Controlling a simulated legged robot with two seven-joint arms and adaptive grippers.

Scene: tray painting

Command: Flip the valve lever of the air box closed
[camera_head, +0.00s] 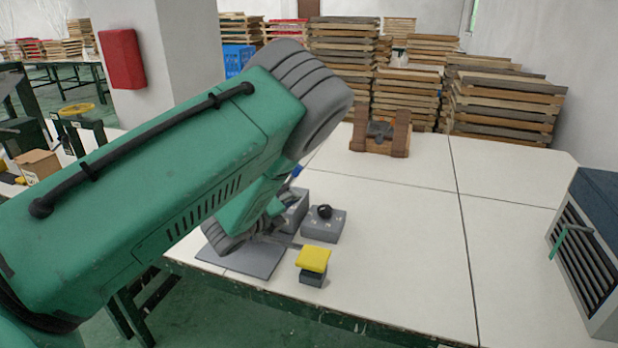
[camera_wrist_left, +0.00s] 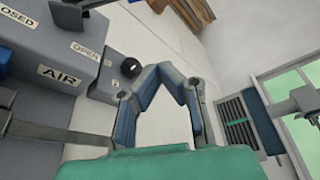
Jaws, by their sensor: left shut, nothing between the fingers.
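The air box (camera_wrist_left: 80,50) is grey and bears the labels AIR, OPEN and CLOSED. In the head view, part of the air box (camera_head: 296,212) shows behind my arm. My left gripper (camera_wrist_left: 166,70) is shut and empty, to the right of the air box in the wrist view and apart from the lever. My forearm hides most of this area in the head view. My right gripper is not in view.
A low grey box with a black knob (camera_head: 324,212) stands beside the air box. A yellow-topped block (camera_head: 313,259) sits near the table's front edge. A wooden stand (camera_head: 370,145) is at the back, and a louvred box (camera_head: 585,255) stands at right. The middle right of the table is clear.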

